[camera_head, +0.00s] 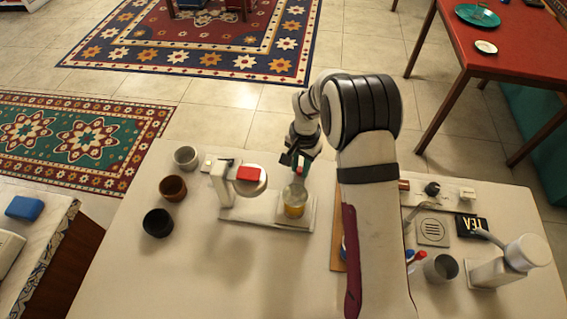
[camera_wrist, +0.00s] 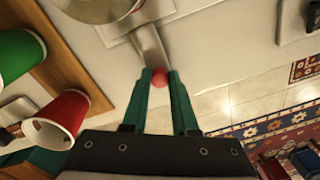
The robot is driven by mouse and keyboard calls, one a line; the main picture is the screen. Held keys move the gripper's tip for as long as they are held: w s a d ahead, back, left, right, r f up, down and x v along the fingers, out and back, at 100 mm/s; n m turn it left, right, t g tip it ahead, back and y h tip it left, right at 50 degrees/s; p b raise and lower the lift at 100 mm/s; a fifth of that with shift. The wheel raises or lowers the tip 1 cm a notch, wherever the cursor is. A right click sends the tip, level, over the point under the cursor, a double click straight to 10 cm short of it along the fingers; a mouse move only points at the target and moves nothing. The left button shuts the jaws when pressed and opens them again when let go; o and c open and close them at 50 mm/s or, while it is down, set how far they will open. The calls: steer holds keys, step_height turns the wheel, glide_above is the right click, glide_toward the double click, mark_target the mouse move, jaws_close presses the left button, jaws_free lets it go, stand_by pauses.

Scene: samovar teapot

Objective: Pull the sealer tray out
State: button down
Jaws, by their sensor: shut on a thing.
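The sealer is a white machine with a red top (camera_head: 249,174), standing on a long pale base (camera_head: 255,212) on the table. A pale round part (camera_head: 293,190) with a yellow-tinted cup (camera_head: 294,209) under it is at the base's right end. In the wrist view, a pale handle bar (camera_wrist: 148,45) runs from a round rim (camera_wrist: 95,8) to a red knob (camera_wrist: 160,78). My gripper (camera_head: 299,170) is above the base's right end. Its teal fingers, also in the wrist view (camera_wrist: 160,75), are shut on the red knob. I cannot tell how far the tray is out.
Grey (camera_head: 186,158), brown (camera_head: 173,188) and black (camera_head: 158,223) cups stand left of the sealer. A green cup (camera_wrist: 15,55) and a red cup (camera_wrist: 55,120) show at the left of the wrist view. A grey cup (camera_head: 441,268) and drip grate (camera_head: 433,232) are right of my arm.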

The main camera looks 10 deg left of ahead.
steer(key=shift+d, duration=0.1)
steer(key=c, duration=0.7)
jaws_free()
step_height(320, 180, up, 16)
steer(key=shift+s+d+f, duration=0.1)
steer(key=shift+d, duration=0.05)
steer(key=s+d+r, duration=0.3)
steer(key=s, duration=0.2)
steer(key=s+d+r, duration=0.3)
steer(key=s, duration=0.3)
steer(key=shift+y, duration=0.8)
steer(key=s+d, duration=0.1)
steer(key=s, duration=0.5)
steer(key=s+d+f, duration=0.1)
steer(key=s, duration=0.6)
steer(key=s+d+f, duration=0.1)
steer(key=s, duration=0.5)
steer(key=shift+s+d+f, duration=0.1)
steer(key=shift+s+d, duration=0.15)
steer(key=shift+s, duration=0.15)
